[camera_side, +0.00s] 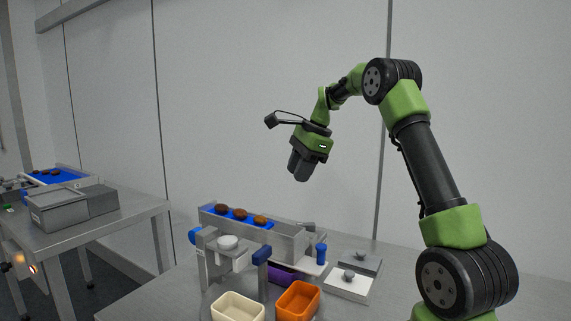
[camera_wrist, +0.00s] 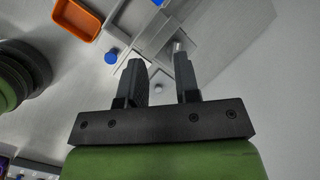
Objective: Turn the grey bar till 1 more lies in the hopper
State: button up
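My gripper (camera_side: 300,174) hangs in the air above and behind the grading machine, pointing down and touching nothing. In the wrist view its two fingers (camera_wrist: 160,68) stand apart with nothing held between them. A small grey bar (camera_side: 307,226) sticks out at the right end of the machine's long grey housing (camera_side: 289,242). What looks like the same bar shows beyond the fingertips in the wrist view (camera_wrist: 178,45).
A cream tray (camera_side: 238,309) and an orange tray (camera_side: 298,301) stand in front of the machine. A blue knob (camera_side: 322,254) rises at its right end. The air around my gripper is free.

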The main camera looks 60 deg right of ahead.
jog(key=s+a+r+n+t, duration=0.1)
jog(key=s+a+r+n, duration=0.15)
jog(key=a, duration=0.45)
jog(key=s+a+r+n, duration=0.1)
jog(key=a+r+n, duration=0.15)
jog(key=a, duration=0.35)
jog(key=m+g, duration=0.1)
jog(key=m, duration=0.9)
send_near(312, 223)
jog(key=shift+m+y, duration=0.3)
jog(key=shift+y, duration=0.1)
jog(key=x, duration=0.9)
jog(key=shift+f, duration=0.4)
jog(key=shift+w+d+r+n, duration=0.1)
jog(key=shift+d+n, duration=0.1)
jog(key=shift+n, duration=0.4)
jog(key=shift+w+d+n+g+y, duration=0.15)
jog(key=shift+n+g+y, duration=0.35)
jog(key=shift+n, duration=0.8)
jog(key=shift+r, duration=0.1)
